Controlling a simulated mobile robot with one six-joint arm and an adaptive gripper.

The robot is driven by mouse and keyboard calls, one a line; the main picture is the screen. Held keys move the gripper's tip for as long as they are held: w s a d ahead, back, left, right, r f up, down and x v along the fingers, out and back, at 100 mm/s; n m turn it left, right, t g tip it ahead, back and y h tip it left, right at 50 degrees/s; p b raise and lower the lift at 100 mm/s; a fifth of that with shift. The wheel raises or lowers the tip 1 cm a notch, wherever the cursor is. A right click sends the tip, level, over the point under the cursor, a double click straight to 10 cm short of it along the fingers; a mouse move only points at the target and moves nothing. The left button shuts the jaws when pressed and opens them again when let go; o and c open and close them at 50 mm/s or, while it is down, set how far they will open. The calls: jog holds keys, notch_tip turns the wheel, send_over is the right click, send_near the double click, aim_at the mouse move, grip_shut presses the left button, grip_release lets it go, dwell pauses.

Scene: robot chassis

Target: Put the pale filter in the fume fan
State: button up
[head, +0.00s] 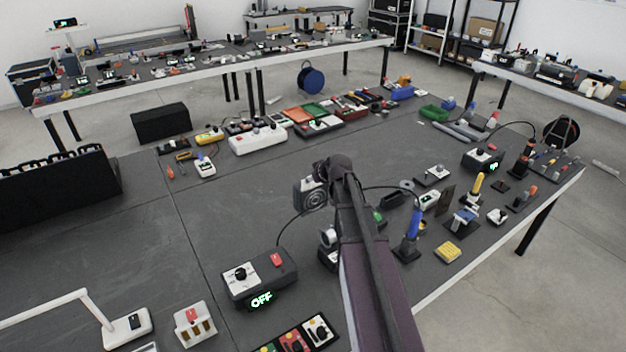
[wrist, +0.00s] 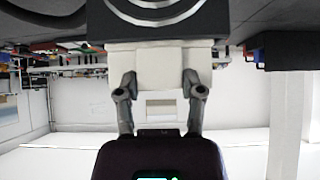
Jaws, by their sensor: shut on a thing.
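The pale filter (wrist: 160,64) is a whitish block between the two fingers of my gripper (wrist: 160,84) in the wrist view. My gripper is shut on it, one finger on each side. The filter's far edge meets the dark body of the fume fan (wrist: 207,22), whose pale ring shows at the top of the view. I cannot tell whether the filter is inside the fan or only in front of it. In the head view the fan (head: 310,194) is a dark grey box with a round grille, just left of my arm's end. My arm hides the gripper and filter there.
A cable runs from the fan to a control box (head: 259,278) with a knob, a red switch and a lit "OFF". A blue-handled tool (head: 413,226) and a yellow sponge-like block (head: 447,251) stand right of my arm. The table is clear left of the fan.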

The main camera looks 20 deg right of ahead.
jog(key=shift+f, duration=0.1)
jog(key=o, duration=1.2)
jog(key=shift+o, duration=0.2)
notch_tip(320, 180, up, 12)
jog(key=p, duration=1.2)
jog(key=shift+r, duration=0.25)
jog(key=s+a+f+g+b, duration=0.3)
jog(key=s+a+f, duration=0.2)
jog(key=s, duration=0.3)
jog(key=s+a+f+m+g+h+b, duration=0.1)
jog(key=s+a+f+g+b, duration=0.2)
jog(key=s, duration=0.6)
jog(key=s+a+f+m+g+h+b, duration=0.1)
jog(key=s+a+f+g+b, duration=0.2)
jog(key=s+a+f, duration=0.4)
jog(key=shift+s+a+f, duration=0.2)
jog(key=shift+s+a, duration=0.1)
jog(key=shift+s, duration=0.55)
